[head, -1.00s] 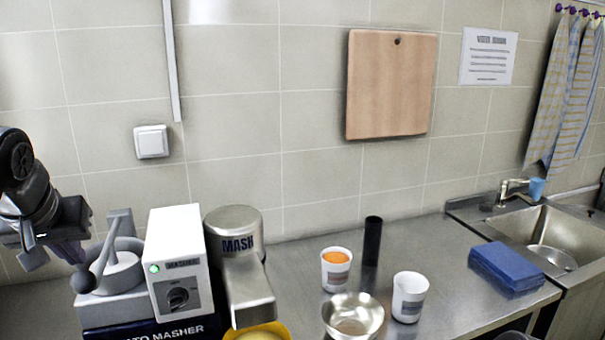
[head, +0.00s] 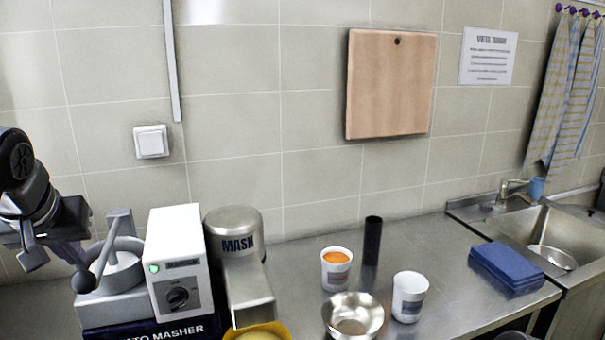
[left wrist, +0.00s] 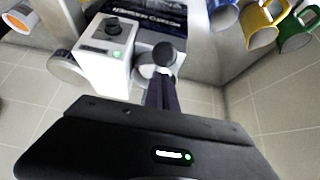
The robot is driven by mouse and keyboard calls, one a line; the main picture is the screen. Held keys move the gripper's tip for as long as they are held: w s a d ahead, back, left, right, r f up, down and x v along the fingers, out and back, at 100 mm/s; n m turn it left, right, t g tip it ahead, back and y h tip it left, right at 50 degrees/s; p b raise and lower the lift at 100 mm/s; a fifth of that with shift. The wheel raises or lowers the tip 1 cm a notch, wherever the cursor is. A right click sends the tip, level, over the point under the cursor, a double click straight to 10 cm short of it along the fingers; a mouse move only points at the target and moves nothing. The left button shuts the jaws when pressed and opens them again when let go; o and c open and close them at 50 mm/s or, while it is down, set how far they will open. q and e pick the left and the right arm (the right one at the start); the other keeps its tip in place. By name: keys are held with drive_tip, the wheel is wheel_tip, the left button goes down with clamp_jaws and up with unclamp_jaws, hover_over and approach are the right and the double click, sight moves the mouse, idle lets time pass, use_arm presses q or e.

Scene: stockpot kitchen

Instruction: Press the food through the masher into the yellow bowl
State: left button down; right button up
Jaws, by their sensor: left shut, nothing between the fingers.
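The masher (head: 180,258) is a white box with a dial and a lit green light, on a dark base. A steel drum marked MASH with a spout (head: 247,290) stands at its right. The yellow bowl (head: 284,332) is under the spout, cut off by the bottom edge, with something pale yellow showing in it. A grey lever with a dark ball knob (head: 84,281) is at the masher's left. My left gripper (head: 72,256) is shut and empty close to this knob; I cannot tell whether they touch. In the left wrist view the fingers (left wrist: 161,92) point at the knob. My right gripper is not in view.
A white cup with orange food (head: 336,268), a black cylinder (head: 372,240), a steel bowl (head: 352,318) and another white cup (head: 409,297) stand right of the masher. The left wrist view shows several coloured mugs (left wrist: 262,27).

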sight(80, 273)
use_arm(q)
drive_tip(key=shift+f, duration=0.25)
drive_tip(key=shift+f+b, duration=1.1)
drive_tip(key=shift+f, duration=0.05)
drive_tip(key=shift+s, duration=0.1)
drive_tip(key=shift+f, duration=0.3)
idle(1.1)
drive_tip(key=shift+r, duration=0.1)
idle(0.9)
wheel_tip(80, 273, up, 7)
drive_tip(key=p, duration=0.6)
idle(0.8)
